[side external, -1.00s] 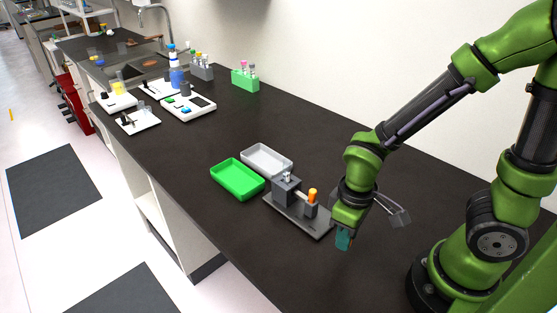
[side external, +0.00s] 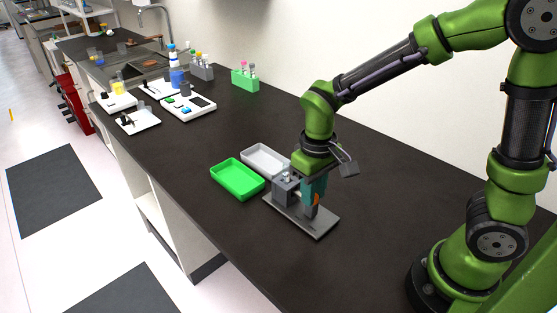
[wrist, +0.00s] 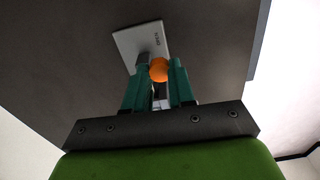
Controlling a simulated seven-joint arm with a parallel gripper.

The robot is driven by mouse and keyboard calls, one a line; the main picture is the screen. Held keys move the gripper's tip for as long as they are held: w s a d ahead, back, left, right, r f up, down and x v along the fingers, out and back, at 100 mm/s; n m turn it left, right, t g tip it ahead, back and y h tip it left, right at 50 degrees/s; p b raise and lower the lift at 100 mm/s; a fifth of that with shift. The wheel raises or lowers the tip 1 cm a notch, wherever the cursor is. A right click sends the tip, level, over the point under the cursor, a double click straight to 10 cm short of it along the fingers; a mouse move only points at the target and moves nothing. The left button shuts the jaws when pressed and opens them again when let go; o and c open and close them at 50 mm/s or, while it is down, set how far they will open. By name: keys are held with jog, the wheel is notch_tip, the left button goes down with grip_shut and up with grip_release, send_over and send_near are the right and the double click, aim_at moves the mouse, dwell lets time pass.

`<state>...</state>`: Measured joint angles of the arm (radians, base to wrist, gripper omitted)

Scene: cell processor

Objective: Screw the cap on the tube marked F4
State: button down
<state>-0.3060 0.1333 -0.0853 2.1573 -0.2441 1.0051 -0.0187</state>
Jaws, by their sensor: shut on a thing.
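My gripper (side external: 315,195) is down over the right part of a small fixture with a grey base plate (side external: 321,224). Its teal fingers are shut on an orange cap (side external: 316,200). The orange cap also shows between the fingertips in the wrist view (wrist: 159,69). The cap is at the top of a grey holder (side external: 310,213) on the plate, mostly hidden by the fingers. A taller grey block (side external: 284,189) stands on the plate to the left. Capped tubes stand in a green rack (side external: 244,84) farther back. I cannot read any F4 mark.
A green tray (side external: 238,191) and a grey tray (side external: 266,147) lie just left of and behind the fixture. A grey tube rack (side external: 202,73) and several lab items stand farther back. The bench's near right is clear.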

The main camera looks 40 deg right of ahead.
jog(key=w+d+r+m, duration=0.3)
jog(key=w+r, duration=0.6)
jog(key=w, duration=0.2)
send_near(286, 180)
jog(key=shift+w+d+f, duration=0.2)
jog(key=shift+w+d, duration=0.05)
jog(key=shift+d, duration=0.1)
jog(key=shift+f, duration=0.3)
jog(key=shift+f, duration=0.3)
jog(key=shift+f, duration=0.15)
jog(key=shift+f, duration=0.3)
jog(key=shift+m, duration=0.4)
